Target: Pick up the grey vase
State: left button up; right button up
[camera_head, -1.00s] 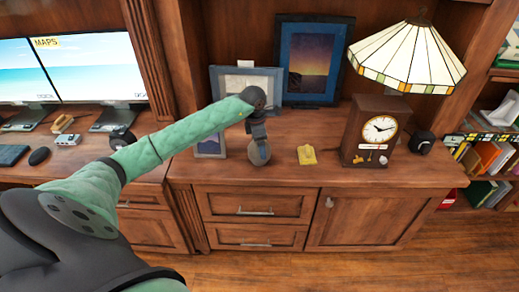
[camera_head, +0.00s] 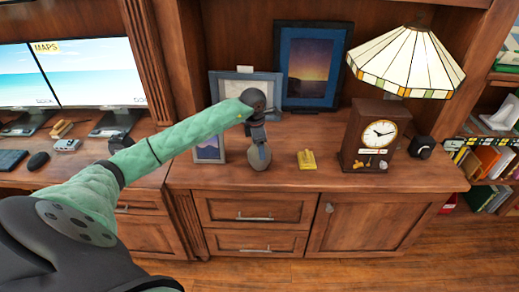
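The grey vase (camera_head: 259,161) stands upright near the front edge of the wooden cabinet top, left of its middle. It is small and rounded, and its upper part is partly hidden by my gripper. My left gripper (camera_head: 259,146) reaches in from the left and points down at the vase's top. Its fingers are at or around the vase's neck, too small and dark to tell whether they are closed on it. My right gripper is not in view.
A yellow object (camera_head: 307,160) lies right of the vase. A wooden clock (camera_head: 372,140) and a stained-glass lamp (camera_head: 408,62) stand further right. Picture frames (camera_head: 314,65) stand behind, and a small frame (camera_head: 210,149) stands to the left. Two monitors (camera_head: 98,58) are at left.

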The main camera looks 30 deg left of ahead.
pick_arm(q)
jog(key=r, duration=0.1)
jog(key=d+r+b, duration=0.1)
jog(key=r, duration=0.1)
jog(key=shift+r, duration=0.15)
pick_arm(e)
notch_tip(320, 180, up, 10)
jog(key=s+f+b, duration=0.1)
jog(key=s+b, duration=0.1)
pick_arm(q)
jog(key=d+r+b, duration=0.1)
jog(key=d+r, duration=0.5)
jog(key=d, duration=0.4)
jog(key=shift+d+r, duration=0.3)
jog(key=shift+r, duration=0.05)
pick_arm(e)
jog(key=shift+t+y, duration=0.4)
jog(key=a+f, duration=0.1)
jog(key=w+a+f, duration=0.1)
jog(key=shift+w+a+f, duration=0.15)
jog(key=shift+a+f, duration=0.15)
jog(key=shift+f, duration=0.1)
